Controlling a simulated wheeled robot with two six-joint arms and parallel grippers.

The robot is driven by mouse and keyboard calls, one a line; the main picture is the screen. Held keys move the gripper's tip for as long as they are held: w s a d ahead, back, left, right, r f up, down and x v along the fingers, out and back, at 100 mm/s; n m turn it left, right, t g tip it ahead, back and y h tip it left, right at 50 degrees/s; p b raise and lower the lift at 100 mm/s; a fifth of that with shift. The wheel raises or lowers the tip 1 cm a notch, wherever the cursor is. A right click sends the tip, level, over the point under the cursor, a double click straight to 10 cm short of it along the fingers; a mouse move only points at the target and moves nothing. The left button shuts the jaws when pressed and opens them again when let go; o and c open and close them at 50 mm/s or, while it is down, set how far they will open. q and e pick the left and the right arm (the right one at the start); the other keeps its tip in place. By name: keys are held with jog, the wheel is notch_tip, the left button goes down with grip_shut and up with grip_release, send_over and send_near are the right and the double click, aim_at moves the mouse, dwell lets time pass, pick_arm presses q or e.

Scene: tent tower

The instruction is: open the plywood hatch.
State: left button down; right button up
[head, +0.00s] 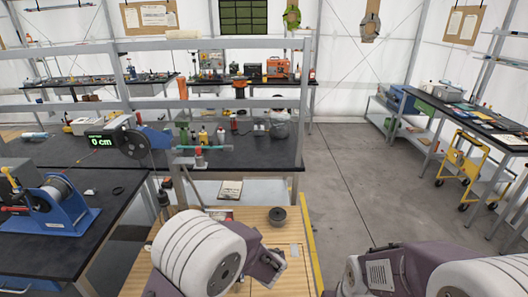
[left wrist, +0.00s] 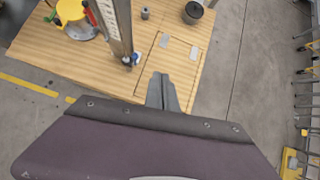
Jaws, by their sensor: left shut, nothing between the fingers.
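The plywood hatch (left wrist: 184,66) appears in the left wrist view as a seamed panel in a light wooden deck (left wrist: 62,62). Two small grey plates lie on the wood, one by the seam (left wrist: 164,41) and one on the panel (left wrist: 193,52). The panel looks flat with the deck. In the head view my left arm covers much of the deck (head: 140,275). My right gripper is out of view.
A dark round pot (head: 277,216) stands at the deck's far end. A metal post (left wrist: 118,30) and a yellow-and-red object (left wrist: 75,22) stand on the deck. Black workbenches (head: 60,240) are at left. Open concrete floor (head: 350,180) lies to the right, with a yellow cart (head: 462,165) beyond.

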pick_arm(q)
jog(key=a+r+n+y, duration=0.1)
jog(key=a+r+n, duration=0.15)
jog(key=a, duration=0.35)
jog(key=a+r+n+y, duration=0.1)
jog(key=a+r+n, duration=0.1)
jog(key=a+n, duration=0.35)
jog(key=s+a+r+n+g, duration=0.1)
jog(key=s+a+n+g, duration=0.2)
jog(key=s+a+n, duration=0.6)
jog(key=s+d+f+n+g+h, duration=0.2)
jog(key=s+n, duration=0.8)
jog(key=n, duration=0.7)
jog(key=shift+d+f+n+g+h, duration=0.3)
jog(key=shift+d+f+g+h, duration=0.1)
jog(key=shift+d+f+g, duration=0.25)
jog(key=shift+s+a+r, duration=0.1)
jog(key=shift+s+r, duration=0.05)
jog(key=shift+r, duration=0.05)
